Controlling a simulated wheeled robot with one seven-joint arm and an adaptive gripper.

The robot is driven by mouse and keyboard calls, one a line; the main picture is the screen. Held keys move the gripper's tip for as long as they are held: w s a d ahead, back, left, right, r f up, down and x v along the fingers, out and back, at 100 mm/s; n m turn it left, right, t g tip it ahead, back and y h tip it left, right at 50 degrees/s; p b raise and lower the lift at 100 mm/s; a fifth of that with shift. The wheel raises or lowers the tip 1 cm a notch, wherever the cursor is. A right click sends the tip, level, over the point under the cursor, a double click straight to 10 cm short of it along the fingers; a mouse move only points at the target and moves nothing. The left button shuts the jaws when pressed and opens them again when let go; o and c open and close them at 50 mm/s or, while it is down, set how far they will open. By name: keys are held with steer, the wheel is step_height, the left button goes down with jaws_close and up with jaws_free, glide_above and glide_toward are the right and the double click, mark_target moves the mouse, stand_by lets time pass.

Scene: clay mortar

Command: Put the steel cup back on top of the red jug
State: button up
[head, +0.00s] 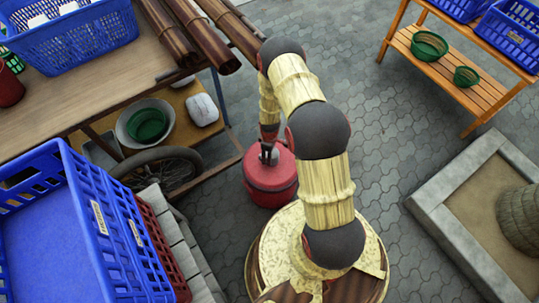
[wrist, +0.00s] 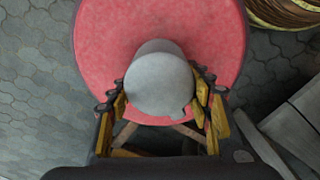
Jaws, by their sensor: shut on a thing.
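The red jug (head: 268,186) stands on the paving beside my base in the head view. Its round red lid (wrist: 110,50) fills the upper middle of the wrist view. The steel cup (wrist: 159,80) is a plain grey cup seen from above, between the fingers of my gripper (wrist: 160,108). My gripper is shut on the cup, with a finger at each side. In the head view my gripper (head: 268,152) is over the jug's top and hides most of the cup. I cannot tell whether the cup touches the lid.
A cart (head: 70,95) with bamboo poles (head: 165,30) and a wheel (head: 165,170) stands left of the jug. A blue crate (head: 120,240) is at lower left. A wooden bench (head: 470,85) and a stone planter (head: 450,205) are at right. Open paving lies between.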

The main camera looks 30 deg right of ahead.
steer(key=shift+f+b, duration=0.35)
steer(key=shift+f, duration=0.2)
steer(key=o, duration=1.2)
steer(key=o, duration=0.3)
steer(key=shift+o, duration=1.2)
steer(key=shift+r+p, duration=3.6)
steer(key=shift+r, duration=1.95)
